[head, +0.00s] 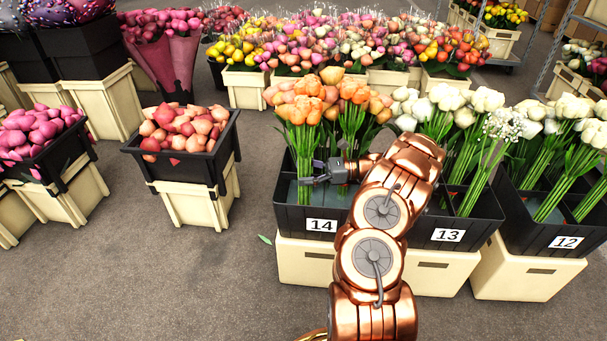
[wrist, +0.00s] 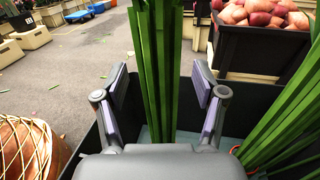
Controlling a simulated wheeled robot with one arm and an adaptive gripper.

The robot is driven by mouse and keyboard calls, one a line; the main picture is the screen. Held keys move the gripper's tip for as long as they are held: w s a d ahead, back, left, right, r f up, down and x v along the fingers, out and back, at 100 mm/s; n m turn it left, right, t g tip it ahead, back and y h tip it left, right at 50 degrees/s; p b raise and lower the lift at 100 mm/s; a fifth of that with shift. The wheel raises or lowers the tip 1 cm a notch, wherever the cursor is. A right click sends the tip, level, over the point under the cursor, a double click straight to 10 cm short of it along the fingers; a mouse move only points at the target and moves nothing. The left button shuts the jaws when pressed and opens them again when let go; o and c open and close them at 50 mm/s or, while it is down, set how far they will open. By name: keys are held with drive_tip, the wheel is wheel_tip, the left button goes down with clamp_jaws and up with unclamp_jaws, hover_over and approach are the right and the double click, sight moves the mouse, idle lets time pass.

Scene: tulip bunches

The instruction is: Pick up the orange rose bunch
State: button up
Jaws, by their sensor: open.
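The orange bunch (head: 301,105), with long green stems, stands upright at the left of the black crate marked 14 (head: 290,215). A second orange bunch (head: 354,97) stands behind and to its right. My gripper (head: 312,172) is low in the crate at the stems of the left bunch. In the wrist view, my gripper (wrist: 163,92) is open, with upright green stems (wrist: 155,65) between its two fingers and gaps on both sides. The blooms are out of the wrist view. More slanting stems (wrist: 285,120) show at its right.
White bunches (head: 440,110) stand in the crate marked 13 (head: 470,232), right of my arm. A black crate of peach blooms (head: 185,135) stands at left on a cream box. Bare floor (head: 130,270) lies at front left.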

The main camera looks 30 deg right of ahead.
drive_tip(key=shift+c, duration=0.3)
clamp_jaws()
idle(0.4)
